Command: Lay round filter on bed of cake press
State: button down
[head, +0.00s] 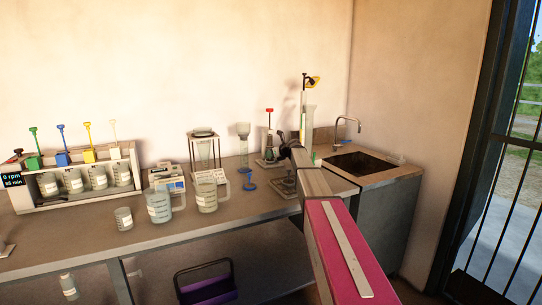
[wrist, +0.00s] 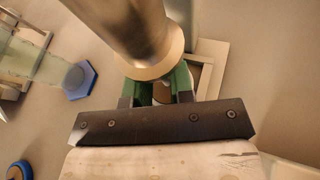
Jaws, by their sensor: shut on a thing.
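My gripper (wrist: 175,92) has green fingers on a dark bar and is closed around a small pale brownish thing, mostly hidden between the fingers. I take it for the round filter, but its outline does not show. A thick metal cylinder with a pale round rim (wrist: 157,66) stands right at the fingertips, over a pale square frame (wrist: 212,62); these look like the cake press. In the head view, a grey metal device with a flat base (head: 285,186), possibly the press, stands beside my arm. My arm hides the gripper in that view.
A blue-based stand (head: 249,185) is left of the device; its blue hexagonal base shows in the wrist view (wrist: 80,80). Measuring jugs (head: 207,195) and a glass stand (head: 204,150) are farther left. A sink (head: 355,163) is at right. The front bench strip is mostly clear.

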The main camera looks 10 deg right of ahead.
jog(key=shift+f, duration=0.1)
jog(key=c, duration=1)
grip_release()
jog(key=shift+s+d+r, duration=0.1)
jog(key=shift+s+r, duration=0.05)
jog(key=shift+r, duration=0.05)
jog(key=v, duration=1.1)
jog(key=shift+s+d+r, duration=0.2)
jog(key=shift+r, duration=0.05)
